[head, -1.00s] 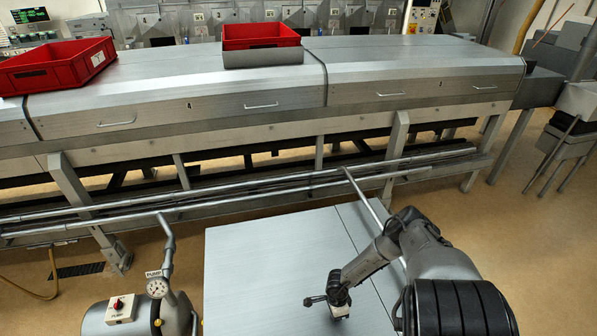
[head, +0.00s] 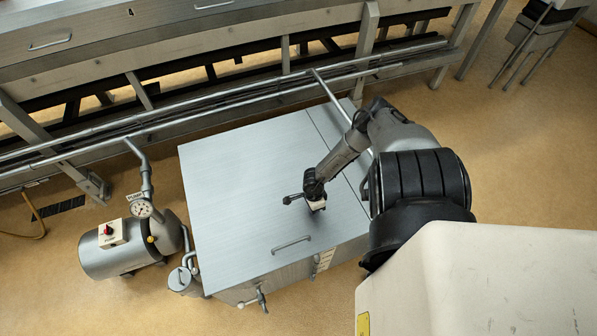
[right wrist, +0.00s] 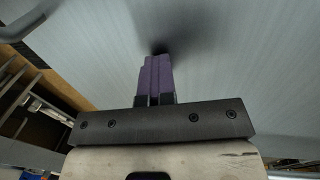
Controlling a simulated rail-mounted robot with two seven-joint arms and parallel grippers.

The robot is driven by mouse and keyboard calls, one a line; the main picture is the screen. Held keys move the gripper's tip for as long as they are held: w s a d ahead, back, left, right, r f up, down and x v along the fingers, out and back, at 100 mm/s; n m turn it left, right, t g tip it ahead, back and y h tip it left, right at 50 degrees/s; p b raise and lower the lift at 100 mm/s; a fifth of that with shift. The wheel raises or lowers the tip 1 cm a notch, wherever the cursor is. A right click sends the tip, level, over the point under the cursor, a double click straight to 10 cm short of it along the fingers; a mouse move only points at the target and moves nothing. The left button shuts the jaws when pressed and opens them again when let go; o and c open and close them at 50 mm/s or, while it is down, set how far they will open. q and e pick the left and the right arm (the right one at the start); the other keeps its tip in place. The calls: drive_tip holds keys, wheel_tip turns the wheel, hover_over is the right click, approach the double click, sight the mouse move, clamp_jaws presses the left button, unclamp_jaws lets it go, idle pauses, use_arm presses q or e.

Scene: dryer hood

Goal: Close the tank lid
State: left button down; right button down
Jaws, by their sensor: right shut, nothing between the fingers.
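The tank lid (head: 245,180) is a large brushed-metal panel lying flat on top of the tank (head: 285,278) in the head view. Its bar handle (head: 291,245) is near the front edge; part of a grey bar (right wrist: 25,65) also shows at the upper left in the right wrist view. No gap shows between lid and tank. My right gripper (right wrist: 157,57) is shut and empty, its purple fingers pointing at the lid surface, with a dark shadow at their tips. I cannot tell whether they touch it. My left gripper is not in view.
A pump (head: 130,250) with a gauge (head: 142,208) stands left of the tank. Pipes (head: 220,105) and the long machine (head: 180,50) run behind it. A valve (head: 262,300) sticks out at the tank's front. The floor (head: 510,150) on the right is clear.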

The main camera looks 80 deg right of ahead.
wheel_tip(320, 180, up, 4)
drive_tip(key=p, duration=0.6)
drive_tip(key=shift+s+r, duration=0.1)
drive_tip(key=shift+r, duration=0.15)
drive_tip(key=shift+s+a+r+p, duration=1.85)
drive_tip(key=shift+a+r, duration=0.35)
drive_tip(key=shift+a, duration=1.7)
drive_tip(key=w+a+r+m+t+y, duration=0.1)
drive_tip(key=w+a+r+m+t, duration=0.3)
drive_tip(key=w, duration=0.3)
drive_tip(key=w+a+r+m+t+y, duration=0.2)
drive_tip(key=w+r+m+t, duration=0.15)
drive_tip(key=w+t, duration=0.25)
drive_tip(key=w+d+r+m+t+h, duration=0.2)
drive_tip(key=w+r+m+t+h, duration=0.2)
drive_tip(key=w+r+m+h, duration=0.8)
drive_tip(key=s+a+r+m+g+y, duration=0.2)
drive_tip(key=s+a+m+g+y, duration=0.25)
drive_tip(key=s+a+m, duration=0.4)
drive_tip(key=s+a+r+m+g+y, duration=0.25)
drive_tip(key=s+a+m+g, duration=0.25)
drive_tip(key=a+m, duration=0.6)
wheel_tip(320, 180, up, 22)
drive_tip(key=d+p, duration=0.1)
drive_tip(key=p, duration=2.1)
drive_tip(key=shift+w+d+r+m+y, duration=0.15)
drive_tip(key=shift+r+m+y, duration=0.05)
drive_tip(key=shift+m+y, duration=0.1)
